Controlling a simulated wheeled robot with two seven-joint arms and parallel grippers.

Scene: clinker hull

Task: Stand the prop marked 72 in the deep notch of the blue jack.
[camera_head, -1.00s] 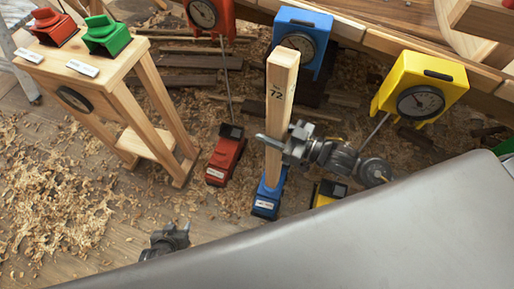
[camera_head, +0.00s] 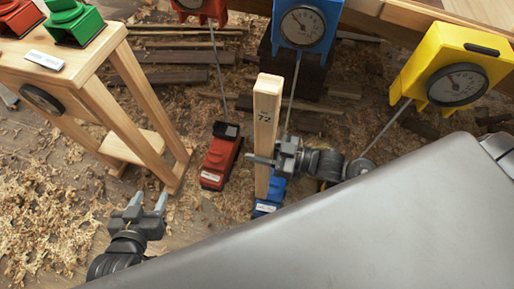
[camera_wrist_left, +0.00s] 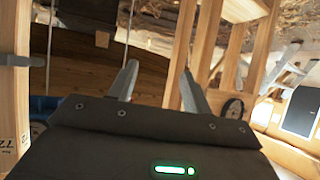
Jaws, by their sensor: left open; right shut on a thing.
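The prop marked 72 (camera_head: 266,115) is a pale wooden post, held roughly upright. My right gripper (camera_head: 268,161) is shut on it below the number. Its lower end meets the blue jack (camera_head: 264,208) on the floor. I cannot tell whether it sits in the deep notch, since the gripper and my grey body hide part of the jack. My left gripper (camera_head: 147,203) is open and empty, left of the prop and apart from it. Its fingers show in the left wrist view (camera_wrist_left: 158,88), with the prop (camera_wrist_left: 14,112) at the left edge.
A red jack (camera_head: 221,155) stands left of the prop. Blue (camera_head: 300,22) and yellow (camera_head: 452,66) gauges are behind and to the right. A wooden stand (camera_head: 150,85) bears red (camera_head: 18,17) and green (camera_head: 73,22) blocks. Shavings cover the floor.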

